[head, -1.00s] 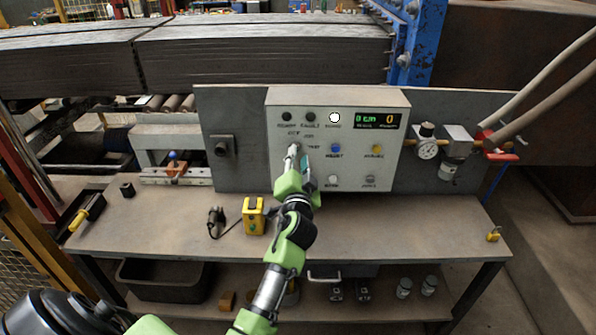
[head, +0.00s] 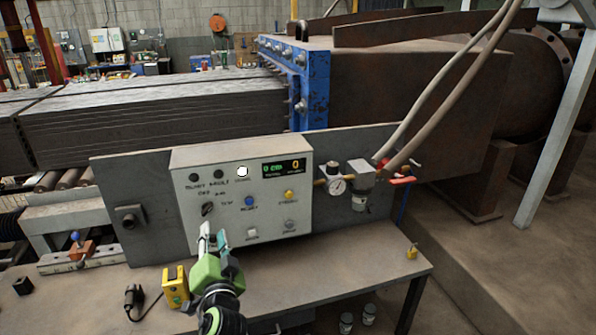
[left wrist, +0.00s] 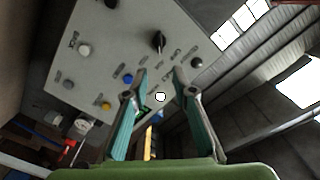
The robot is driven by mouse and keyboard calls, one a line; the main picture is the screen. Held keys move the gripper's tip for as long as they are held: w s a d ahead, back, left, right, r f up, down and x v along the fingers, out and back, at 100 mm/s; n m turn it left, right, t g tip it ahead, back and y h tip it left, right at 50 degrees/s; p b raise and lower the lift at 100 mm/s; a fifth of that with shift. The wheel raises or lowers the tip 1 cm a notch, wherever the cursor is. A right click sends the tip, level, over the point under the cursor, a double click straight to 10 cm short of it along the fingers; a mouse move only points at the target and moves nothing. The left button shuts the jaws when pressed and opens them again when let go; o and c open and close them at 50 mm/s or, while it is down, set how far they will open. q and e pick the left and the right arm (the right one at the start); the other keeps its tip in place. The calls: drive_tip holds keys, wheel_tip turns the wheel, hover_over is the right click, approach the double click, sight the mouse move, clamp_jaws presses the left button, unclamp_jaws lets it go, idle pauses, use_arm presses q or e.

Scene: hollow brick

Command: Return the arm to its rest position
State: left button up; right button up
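My left gripper (head: 214,241) is in front of the lower left part of the grey control box (head: 185,165), below its black selector knob (head: 208,209). In the left wrist view the two teal-padded fingers of the gripper (left wrist: 160,82) are spread apart with nothing between them. The black knob (left wrist: 158,42) shows there beyond the fingertips, clear of them, on the tilted face of the box (left wrist: 115,45). A white lamp (head: 242,172) on the box is lit. My right gripper is in neither view.
The workbench (head: 330,275) carries a yellow device (head: 175,287), a black plug (head: 133,298) and a small yellow padlock (head: 412,251). The bench's right part is mostly clear.

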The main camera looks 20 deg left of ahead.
use_arm(q)
drive_tip(key=s+d+f+m+g+h+b, duration=0.1)
drive_tip(key=d+f+h, duration=0.15)
drive_tip(key=f, duration=0.85)
drive_tip(key=s+d+f+g+h, duration=0.15)
drive_tip(key=d+f, duration=0.25)
drive_tip(key=f, duration=0.7)
drive_tip(key=s+d+f+m+g+h+b, duration=0.1)
drive_tip(key=d+f+h, duration=0.25)
drive_tip(key=f, duration=0.65)
drive_tip(key=s+d+f+g+h+b, duration=0.1)
drive_tip(key=s+d+f+g, duration=0.1)
drive_tip(key=s+f, duration=0.65)
drive_tip(key=s+d+f+g+b, duration=0.15)
drive_tip(key=s+f, duration=0.45)
drive_tip(key=f, duration=0.6)
drive_tip(key=s+f+g, duration=0.2)
drive_tip(key=s+f, duration=0.3)
drive_tip(key=s, duration=0.6)
drive_tip(key=s+a+f+n+g, duration=0.1)
drive_tip(key=s+f+g, duration=0.1)
drive_tip(key=s+f, duration=0.4)
drive_tip(key=s+f+n+g+h, duration=0.1)
drive_tip(key=s+f+g, duration=0.2)
drive_tip(key=s, duration=1.3)
wheel_tip(320, 180, down, 3)
drive_tip(key=shift+s+a+r+b, duration=0.2)
drive_tip(key=shift+s+a+b, duration=0.15)
drive_tip(key=shift+b, duration=0.1)
clamp_jaws()
